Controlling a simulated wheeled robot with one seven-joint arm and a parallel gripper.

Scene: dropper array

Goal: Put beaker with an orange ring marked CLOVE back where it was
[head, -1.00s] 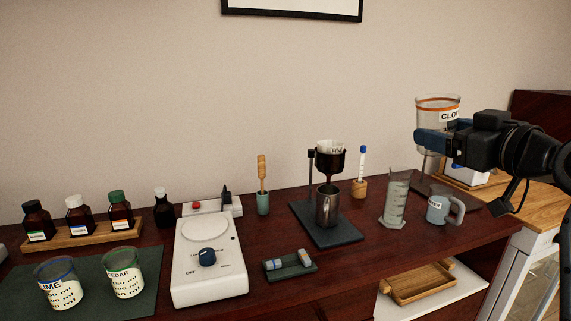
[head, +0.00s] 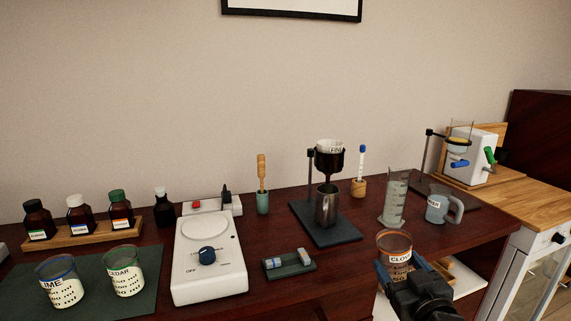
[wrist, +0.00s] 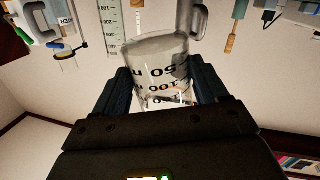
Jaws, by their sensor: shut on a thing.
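The beaker with an orange ring marked CLOVE (head: 395,246) is in my gripper (head: 396,270), which is shut on it in front of the bench's right part. In the wrist view the clear beaker (wrist: 158,65) sits between my gripper's two fingers (wrist: 160,90), with black volume marks showing. Two like beakers, LIME with a blue ring (head: 60,283) and CEDAR with a green ring (head: 124,271), stand on a dark green mat (head: 146,300) at the left. The mat has bare room right of CEDAR.
A white hotplate (head: 208,278) stands right of the mat, with a small green tray (head: 290,264) beside it. Brown bottles (head: 76,214) line the back left.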

